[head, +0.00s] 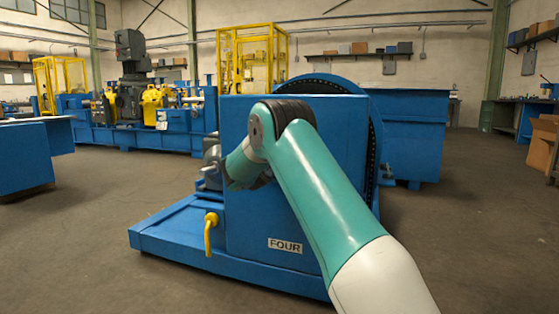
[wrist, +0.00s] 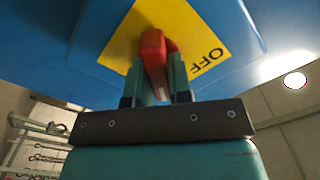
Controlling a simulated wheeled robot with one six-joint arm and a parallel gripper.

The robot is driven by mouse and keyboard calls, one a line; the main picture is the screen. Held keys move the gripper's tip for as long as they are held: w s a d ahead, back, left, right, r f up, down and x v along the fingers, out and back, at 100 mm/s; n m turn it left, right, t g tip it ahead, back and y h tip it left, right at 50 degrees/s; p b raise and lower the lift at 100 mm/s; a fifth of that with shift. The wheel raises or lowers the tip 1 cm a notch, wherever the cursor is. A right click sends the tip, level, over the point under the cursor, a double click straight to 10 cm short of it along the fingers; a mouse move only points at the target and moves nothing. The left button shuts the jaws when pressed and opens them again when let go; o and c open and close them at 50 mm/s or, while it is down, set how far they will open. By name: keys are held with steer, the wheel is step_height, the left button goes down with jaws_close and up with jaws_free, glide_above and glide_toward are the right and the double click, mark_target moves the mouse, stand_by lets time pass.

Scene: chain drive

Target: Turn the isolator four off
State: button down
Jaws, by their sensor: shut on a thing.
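The isolator's red handle (wrist: 153,46) stands out from a yellow plate (wrist: 190,18) in the wrist view. The plate is marked OFF, with the word upside down and slanted to the right of the handle. My gripper (wrist: 156,82) is shut on the red handle, one finger on each side. In the head view a blue machine housing (head: 240,130) carries a FOUR label (head: 285,246). My arm reaches to the housing's left side there, and my arm hides the isolator. The handle's exact angle against the plate's marks is hard to tell.
A yellow hooked pipe (head: 210,233) stands on the blue base (head: 170,243) left of the housing. A large dark-rimmed wheel (head: 374,150) is behind it. Other blue machines (head: 180,125) stand at the back left. The floor (head: 90,230) at the left is clear.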

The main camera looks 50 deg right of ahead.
steer(key=n+p, duration=0.2)
steer(key=n, duration=0.2)
steer(key=shift+r+p, duration=0.1)
steer(key=shift+p, duration=0.2)
steer(key=n+p, duration=0.3)
steer(key=n, duration=0.2)
steer(key=shift+w, duration=0.1)
steer(key=n+p, duration=0.4)
steer(key=shift+a, duration=0.1)
steer(key=shift+f+n+p, duration=0.25)
steer(key=shift+n+p, duration=1)
steer(key=shift+n, duration=0.45)
steer(key=c, duration=1)
jaws_free()
steer(key=shift+c, duration=0.2)
steer(key=shift+w, duration=0.1)
steer(key=shift+a, duration=0.1)
